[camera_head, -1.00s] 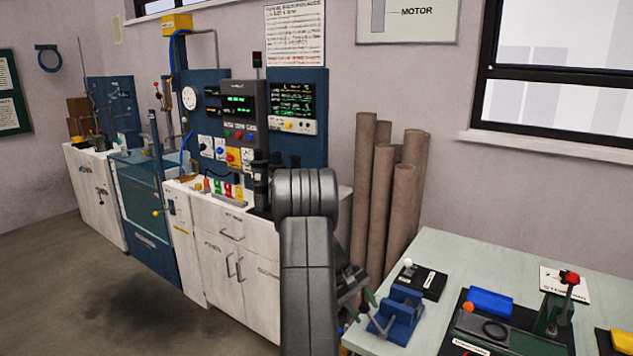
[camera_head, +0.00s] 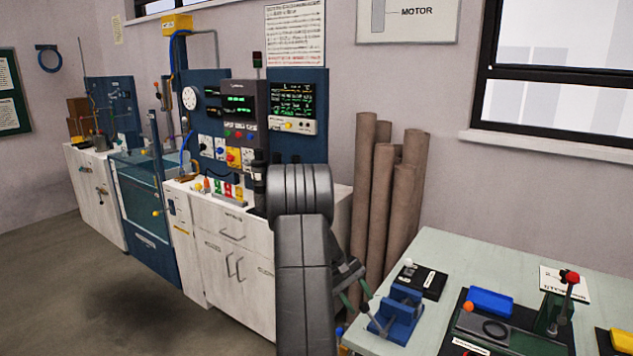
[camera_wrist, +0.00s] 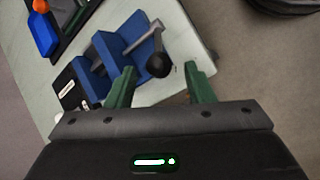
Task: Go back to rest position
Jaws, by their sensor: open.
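My gripper shows in the wrist view (camera_wrist: 160,85) with its two green fingers spread apart and nothing between them. In the head view my gripper (camera_head: 357,296) is partly hidden behind my grey arm, at the left edge of the pale table (camera_head: 440,245). A blue vise-like fixture (camera_head: 400,315) stands on the table just right of the gripper. In the wrist view the blue fixture (camera_wrist: 112,58) lies beyond the fingers, with its dark round knob (camera_wrist: 158,65) seen between them. I cannot tell the exact gap.
Tall brown tubes (camera_head: 381,200) lean at the wall behind. A white cabinet (camera_head: 235,265) with instrument panels stands left of my arm. Open floor (camera_head: 70,290) lies at the left.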

